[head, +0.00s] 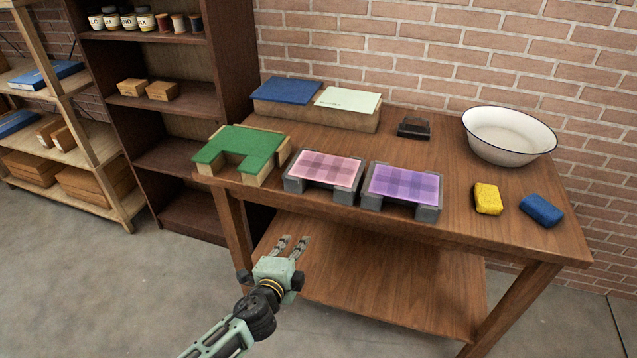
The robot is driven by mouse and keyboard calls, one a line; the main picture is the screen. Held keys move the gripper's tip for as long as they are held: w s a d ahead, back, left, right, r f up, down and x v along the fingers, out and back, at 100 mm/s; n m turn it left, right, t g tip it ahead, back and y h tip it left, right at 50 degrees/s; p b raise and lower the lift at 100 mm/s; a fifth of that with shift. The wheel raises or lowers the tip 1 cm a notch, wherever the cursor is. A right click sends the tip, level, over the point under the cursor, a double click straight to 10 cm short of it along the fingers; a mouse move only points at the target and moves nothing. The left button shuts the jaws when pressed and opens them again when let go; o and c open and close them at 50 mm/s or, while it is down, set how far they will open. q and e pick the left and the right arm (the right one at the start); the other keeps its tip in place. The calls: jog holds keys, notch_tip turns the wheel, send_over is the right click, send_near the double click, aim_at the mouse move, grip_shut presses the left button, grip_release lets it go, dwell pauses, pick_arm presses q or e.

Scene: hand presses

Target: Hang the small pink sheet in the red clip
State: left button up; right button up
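A small pink checked sheet (328,167) lies flat over a grey U-shaped stand (344,196) near the table's front edge, left of centre. My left gripper (294,240) is in front of the table, below and in front of the pink sheet and apart from it. Its two fingers point away from me with a gap between them, and nothing is between them. I see no red clip in the head view. My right gripper is not in view.
On the table (455,230) are a green sheet (238,147) on a wooden block, a purple checked sheet (404,183) on a grey stand, blue and pale green sheets, a dark small object (413,128), a white basin (508,135), and yellow (488,198) and blue (541,210) sponge-like blocks. Shelves stand left.

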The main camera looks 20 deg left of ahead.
pick_arm(q)
notch_tip(320, 180, up, 13)
jog(key=w+d+m+t, duration=0.2)
jog(key=d+m+t, duration=0.1)
jog(key=b, duration=0.2)
send_near(331, 170)
jog(key=shift+h, duration=0.4)
jog(key=w, duration=0.1)
jog(key=w+a, duration=0.1)
jog(key=w, duration=0.1)
jog(key=w+a, duration=0.1)
jog(key=shift+w+f, duration=0.15)
jog(key=shift+f, duration=0.05)
grip_shut()
notch_tip(331, 170, up, 3)
jog(key=p, duration=0.3)
jog(key=shift+r, duration=0.2)
jog(key=shift+f, duration=0.15)
